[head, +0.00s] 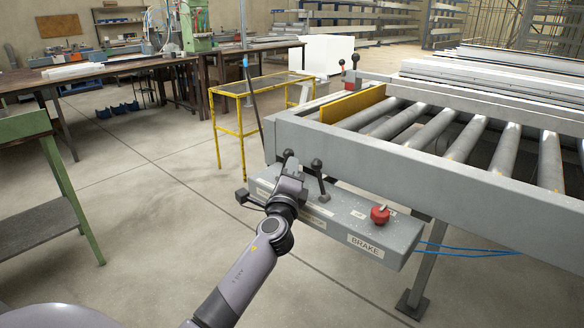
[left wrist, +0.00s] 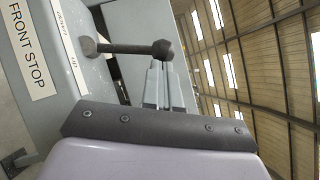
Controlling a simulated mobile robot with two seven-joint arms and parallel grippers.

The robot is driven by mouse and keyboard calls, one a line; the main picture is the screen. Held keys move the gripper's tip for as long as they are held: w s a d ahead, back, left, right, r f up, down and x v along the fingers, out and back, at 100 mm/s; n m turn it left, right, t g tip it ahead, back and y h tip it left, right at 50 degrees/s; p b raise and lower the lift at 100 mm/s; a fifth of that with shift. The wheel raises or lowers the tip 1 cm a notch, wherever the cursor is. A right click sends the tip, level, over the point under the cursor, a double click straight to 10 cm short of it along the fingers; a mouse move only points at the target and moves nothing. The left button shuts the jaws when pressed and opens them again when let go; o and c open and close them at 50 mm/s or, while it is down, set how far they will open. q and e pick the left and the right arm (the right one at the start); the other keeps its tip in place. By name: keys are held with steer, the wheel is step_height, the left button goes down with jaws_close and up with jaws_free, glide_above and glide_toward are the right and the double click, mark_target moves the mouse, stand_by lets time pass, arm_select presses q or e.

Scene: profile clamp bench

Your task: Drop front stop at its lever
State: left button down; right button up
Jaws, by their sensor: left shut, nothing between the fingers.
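The front stop lever shows in the left wrist view as a dark rod with a round knob (left wrist: 162,50), sticking out from a grey control box beside a FRONT STOP label (left wrist: 30,50). My left gripper (left wrist: 160,66) is shut and empty, its fingertips right at the knob; I cannot tell whether they touch. In the head view my left gripper (head: 290,168) is over the left part of the control box (head: 405,238) and hides most of this lever. A yellow plate (head: 353,103) stands upright at the left end of the rollers. My right gripper is not in view.
A second black-knobbed lever (head: 319,178) stands just right of my gripper. A red knob (head: 380,215) sits further right above a BRAKE label. The conveyor's grey side beam (head: 400,155) runs behind the box.

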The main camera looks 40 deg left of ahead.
mark_target(284, 153)
arm_select(q)
steer(key=shift+a+r+n+g+p, duration=0.35)
steer(key=shift+r+n+p, duration=0.2)
steer(key=shift+p, duration=0.4)
steer(key=shift+a+r+n+g+p, duration=0.45)
steer(key=shift+n+p, duration=0.2)
steer(key=shift+p, duration=0.25)
steer(key=shift+a, duration=0.55)
steer(key=shift+w+a+r, duration=0.1)
steer(key=shift+a, duration=0.5)
steer(key=shift+w+a+r, duration=0.1)
steer(key=shift+a, duration=0.6)
steer(key=shift+a+r, duration=0.15)
steer(key=shift+s, duration=0.1)
